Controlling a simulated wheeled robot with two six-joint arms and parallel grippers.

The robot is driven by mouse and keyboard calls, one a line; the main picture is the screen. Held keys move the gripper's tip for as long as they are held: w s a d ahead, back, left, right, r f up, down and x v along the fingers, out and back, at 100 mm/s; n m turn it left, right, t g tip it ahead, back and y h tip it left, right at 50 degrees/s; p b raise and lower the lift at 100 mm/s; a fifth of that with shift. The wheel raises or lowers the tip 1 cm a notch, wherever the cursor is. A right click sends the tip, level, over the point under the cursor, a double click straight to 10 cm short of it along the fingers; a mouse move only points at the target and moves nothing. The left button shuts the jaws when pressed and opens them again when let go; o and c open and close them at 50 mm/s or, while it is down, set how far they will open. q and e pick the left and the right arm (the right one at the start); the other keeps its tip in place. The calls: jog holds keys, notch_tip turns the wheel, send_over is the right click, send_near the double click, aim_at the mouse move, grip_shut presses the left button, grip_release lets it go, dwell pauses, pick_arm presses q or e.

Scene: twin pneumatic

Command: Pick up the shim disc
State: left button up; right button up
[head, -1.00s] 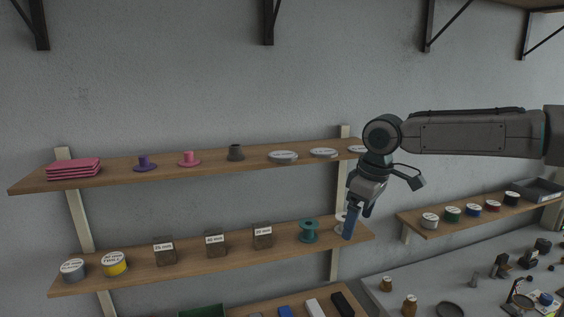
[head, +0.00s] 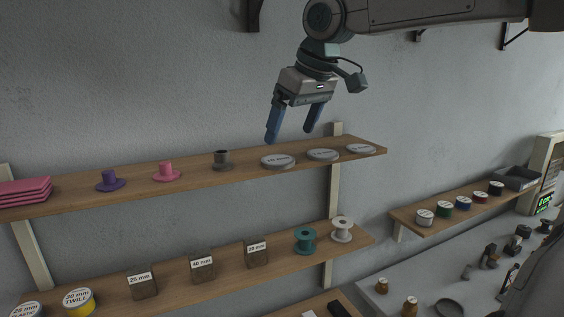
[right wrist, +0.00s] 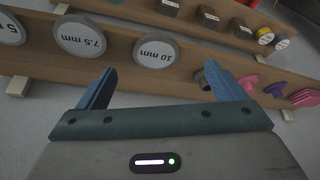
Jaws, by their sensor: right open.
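Three grey shim discs with white labels lie flat at the right end of the upper shelf: a left one (head: 278,161), a middle one (head: 323,154) and a right one (head: 360,148). In the right wrist view their labels read 10 mm (right wrist: 156,52), 7.5 mm (right wrist: 75,38) and 5 (right wrist: 10,29), the last cut off by the edge. My right gripper (head: 290,134) is open and empty, its blue fingers pointing down above the left and middle discs. In the wrist view the 10 mm disc shows between the fingertips, apart from them. My left gripper is out of view.
A dark grey flanged piece (head: 222,161) stands just left of the discs. Pink (head: 166,172) and purple (head: 110,181) ones stand further left. The lower shelf (head: 225,280) holds labelled blocks and spools. Clear wall space lies above the upper shelf.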

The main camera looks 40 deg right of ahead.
aim_at(279, 160)
jog(key=shift+w+f, duration=0.8)
jog(key=x, duration=0.1)
jog(key=p+x, duration=0.1)
jog(key=x, duration=0.2)
jog(key=shift+w+d+p, duration=0.25)
jog(key=shift+w+p, duration=0.1)
jog(key=shift+w, duration=0.05)
jog(key=shift+d+f, duration=0.1)
jog(key=shift+f, duration=0.2)
jog(key=shift+s+f, duration=0.1)
jog(key=shift+s, duration=0.15)
jog(key=c, duration=1.1)
jog(key=shift+w+r, duration=0.2)
jog(key=shift+r, duration=0.5)
notch_tip(279, 160, up, 2)
jog(key=shift+r+b, duration=0.2)
jog(key=shift+b, duration=0.45)
pick_arm(q)
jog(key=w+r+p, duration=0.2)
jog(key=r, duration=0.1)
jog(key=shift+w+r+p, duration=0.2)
jog(key=shift+p, duration=0.2)
pick_arm(e)
jog(key=s+a+r, duration=0.1)
jog(key=s+a, duration=0.7)
jog(key=s, duration=0.5)
jog(key=shift+s+a, duration=0.35)
jog(key=shift+a, duration=0.05)
